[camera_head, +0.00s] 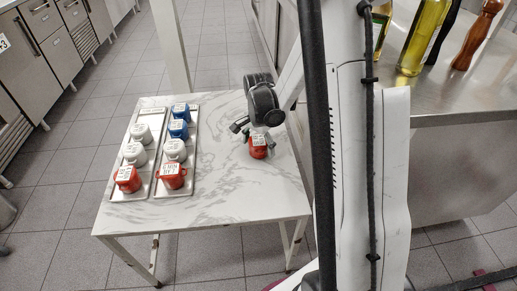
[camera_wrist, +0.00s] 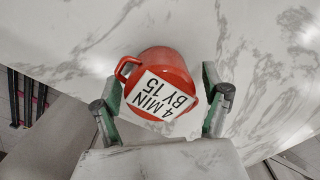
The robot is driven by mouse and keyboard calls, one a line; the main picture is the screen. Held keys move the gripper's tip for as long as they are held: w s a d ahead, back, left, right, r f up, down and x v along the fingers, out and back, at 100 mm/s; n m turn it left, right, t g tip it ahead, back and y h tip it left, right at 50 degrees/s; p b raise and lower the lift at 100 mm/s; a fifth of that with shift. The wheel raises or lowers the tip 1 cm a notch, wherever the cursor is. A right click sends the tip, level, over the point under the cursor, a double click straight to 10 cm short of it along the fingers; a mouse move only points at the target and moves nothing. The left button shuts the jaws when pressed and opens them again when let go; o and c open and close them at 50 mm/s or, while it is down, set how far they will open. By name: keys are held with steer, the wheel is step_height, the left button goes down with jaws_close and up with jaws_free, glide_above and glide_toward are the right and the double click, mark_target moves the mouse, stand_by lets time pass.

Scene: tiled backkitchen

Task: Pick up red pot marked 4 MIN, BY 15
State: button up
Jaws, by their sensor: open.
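The red pot (camera_head: 258,151) marked 4 MIN, BY 15 stands alone on the right part of the marble-topped table (camera_head: 225,195). In the wrist view the same red pot (camera_wrist: 165,66) shows its white label with black text and a handle on its left side. My gripper (camera_wrist: 163,90) is open, with one finger on each side of the pot. Some gap shows between each finger and the pot. In the head view my gripper (camera_head: 254,130) is right above the pot and hides part of it.
Two metal trays (camera_head: 159,185) on the table's left hold red, white and blue labelled pots. A steel counter (camera_head: 455,105) with bottles (camera_head: 425,38) stands at the right. The marble between trays and pot is clear.

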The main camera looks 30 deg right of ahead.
steer(key=shift+r, duration=0.1)
steer(key=c, duration=1.5)
steer(key=shift+c, duration=0.2)
